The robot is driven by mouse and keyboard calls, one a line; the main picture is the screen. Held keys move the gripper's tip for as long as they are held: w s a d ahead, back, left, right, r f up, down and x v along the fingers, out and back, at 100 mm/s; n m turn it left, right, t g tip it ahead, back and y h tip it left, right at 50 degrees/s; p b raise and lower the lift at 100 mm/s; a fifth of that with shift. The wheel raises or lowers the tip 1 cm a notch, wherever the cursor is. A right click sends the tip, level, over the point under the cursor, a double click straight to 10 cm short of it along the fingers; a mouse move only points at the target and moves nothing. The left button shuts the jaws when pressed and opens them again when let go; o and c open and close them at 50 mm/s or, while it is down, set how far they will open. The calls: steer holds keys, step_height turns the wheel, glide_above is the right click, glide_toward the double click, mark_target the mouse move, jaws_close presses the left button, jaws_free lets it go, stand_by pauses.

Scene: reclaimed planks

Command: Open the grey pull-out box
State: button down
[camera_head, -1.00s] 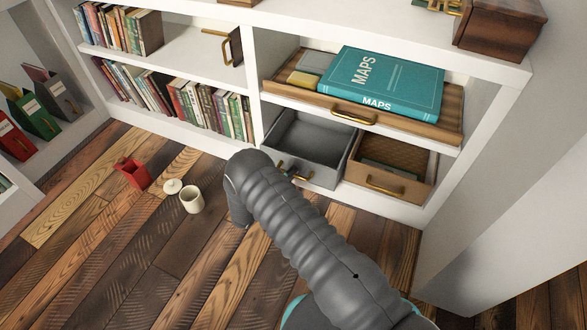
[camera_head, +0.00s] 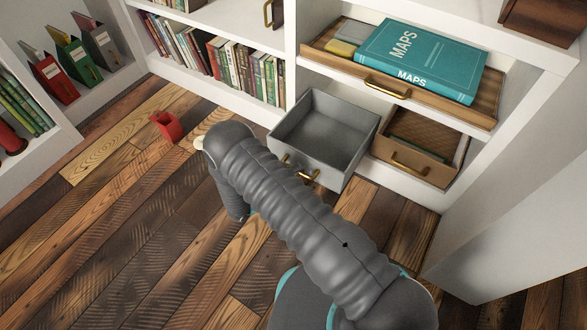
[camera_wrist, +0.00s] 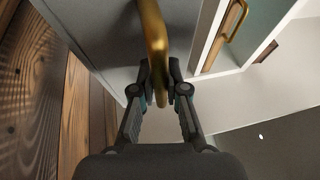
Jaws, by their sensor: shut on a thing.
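The grey pull-out box (camera_head: 322,137) stands well out from the lower shelf in the head view, its inside showing empty. Its brass handle (camera_head: 301,168) is on the front, partly hidden behind my arm. In the wrist view my gripper (camera_wrist: 160,88) is shut on the brass handle (camera_wrist: 153,35), with one finger on each side of the bar. The grey front of the box (camera_wrist: 105,35) fills the upper left there. In the head view my arm hides the gripper.
A brown box (camera_head: 425,155) with a brass handle is beside the grey one. Above them a wooden tray (camera_head: 455,110) carries a teal MAPS book (camera_head: 420,60). A red object (camera_head: 166,126) and a partly hidden pale cup (camera_head: 199,142) are on the plank floor.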

steer(key=c, duration=1.2)
jaws_free()
steer(key=v, duration=1.2)
